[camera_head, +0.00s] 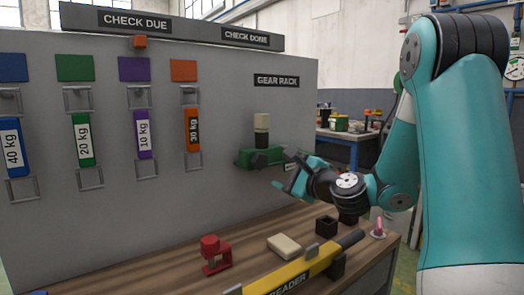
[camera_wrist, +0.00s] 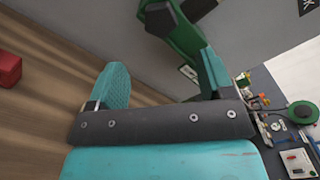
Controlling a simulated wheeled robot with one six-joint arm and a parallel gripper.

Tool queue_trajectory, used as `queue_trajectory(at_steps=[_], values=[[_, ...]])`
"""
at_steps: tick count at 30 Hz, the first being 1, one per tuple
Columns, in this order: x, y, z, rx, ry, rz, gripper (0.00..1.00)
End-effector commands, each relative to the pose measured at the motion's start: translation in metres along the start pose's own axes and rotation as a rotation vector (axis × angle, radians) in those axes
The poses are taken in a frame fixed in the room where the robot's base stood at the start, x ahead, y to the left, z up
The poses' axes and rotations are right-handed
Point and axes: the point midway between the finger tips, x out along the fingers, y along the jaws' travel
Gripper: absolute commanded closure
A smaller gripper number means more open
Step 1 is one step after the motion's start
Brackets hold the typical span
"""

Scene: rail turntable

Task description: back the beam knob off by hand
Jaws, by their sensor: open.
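A green fitting (camera_head: 246,158) with dark knobs and a beige-topped dark post is mounted on the grey panel under the GEAR RACK label. I cannot tell for sure which knob is the beam knob; a dark knob (camera_head: 259,160) shows on its front. My gripper (camera_head: 297,174) is open just right of and in front of the fitting. In the wrist view the teal fingers (camera_wrist: 163,80) are spread wide with nothing between them. The green fitting (camera_wrist: 180,32) and a dark round knob (camera_wrist: 160,18) show beyond the fingertips, apart from them as far as I can see.
On the wooden bench (camera_head: 130,272) are a red clamp (camera_head: 215,254), a beige block (camera_head: 284,245), a black block (camera_head: 326,226) and a yellow bar (camera_head: 292,279). Coloured weight tags, including the orange 30 kg tag (camera_head: 192,131), hang at left on the panel (camera_head: 225,100).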

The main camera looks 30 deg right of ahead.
Motion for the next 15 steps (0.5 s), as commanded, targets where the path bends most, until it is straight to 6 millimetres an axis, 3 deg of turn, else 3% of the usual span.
queue_trajectory(at_steps=[9,15], values=[[0.071,-0.002,0.003,-0.004,-0.004,0.000,0.25],[0.097,-0.001,0.001,-0.003,-0.003,-0.002,0.25]])
